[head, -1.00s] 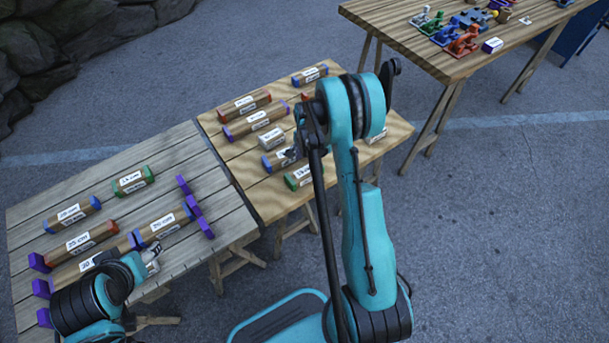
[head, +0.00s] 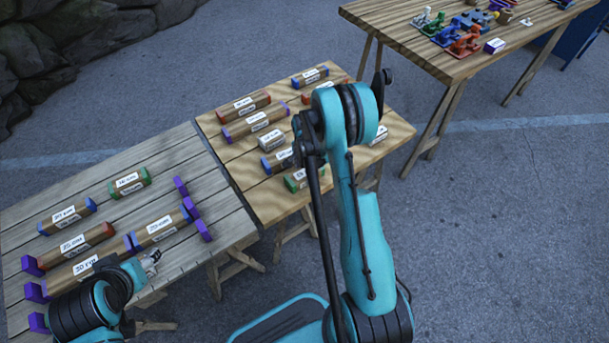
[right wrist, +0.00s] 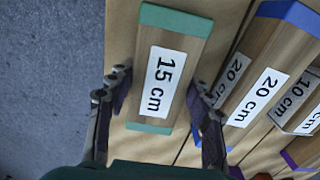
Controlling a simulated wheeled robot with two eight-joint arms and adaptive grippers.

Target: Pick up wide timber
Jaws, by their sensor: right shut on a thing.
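A wide timber with green ends and a "15 cm" label (right wrist: 165,70) fills the middle of the right wrist view. My right gripper (right wrist: 160,85) has one finger along each long side of it and is shut on it. The green-ended timber also shows in the head view (head: 296,181), at the front of the right-hand wooden table, partly covered by my right arm, which also hides most of the gripper. My left gripper (head: 151,260) is low over the front of the grey table; its opening is too small to tell.
Timbers labelled "20 cm" (right wrist: 260,95) and "10 cm" (right wrist: 296,100) lie close to the right of the held one. Several more timbers lie on the wooden table and the grey table (head: 85,165). A third table (head: 420,45) stands at the back right.

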